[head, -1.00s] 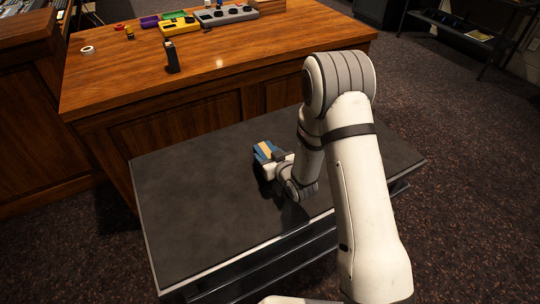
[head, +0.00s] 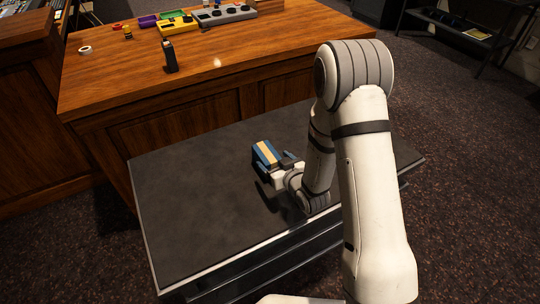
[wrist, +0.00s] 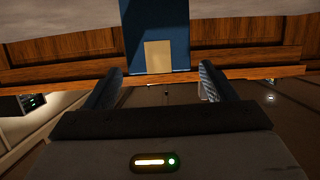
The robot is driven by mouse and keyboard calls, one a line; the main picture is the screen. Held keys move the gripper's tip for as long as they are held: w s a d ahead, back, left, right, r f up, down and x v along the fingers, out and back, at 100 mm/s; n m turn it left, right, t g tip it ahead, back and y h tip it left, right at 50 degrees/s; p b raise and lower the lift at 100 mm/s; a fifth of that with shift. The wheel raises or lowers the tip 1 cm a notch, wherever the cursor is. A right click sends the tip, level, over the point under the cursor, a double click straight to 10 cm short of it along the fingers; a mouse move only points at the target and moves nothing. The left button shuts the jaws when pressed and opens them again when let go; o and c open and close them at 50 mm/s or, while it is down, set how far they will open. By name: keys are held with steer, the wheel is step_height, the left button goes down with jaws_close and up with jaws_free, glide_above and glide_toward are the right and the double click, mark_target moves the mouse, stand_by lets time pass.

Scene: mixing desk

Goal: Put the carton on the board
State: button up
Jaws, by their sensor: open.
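The carton (head: 265,154) is a small blue box with a tan stripe, on the dark grey top (head: 190,205) of the low table. In the wrist view the carton (wrist: 155,25) is ahead of the fingers, with a tan patch facing me. My gripper (head: 278,166) is open and close to the carton's near side, low over the table top. The two fingers also show in the wrist view (wrist: 160,72), spread apart with nothing gripped between them. I cannot make out a separate board; the carton's underside is hidden.
A wooden desk (head: 200,80) stands behind the low table. On it are a dark bottle (head: 170,57), a tape roll (head: 85,50), a yellow device (head: 179,26) and a grey device (head: 224,16). The left part of the low table is clear.

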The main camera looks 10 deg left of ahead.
steer(key=v, duration=0.6)
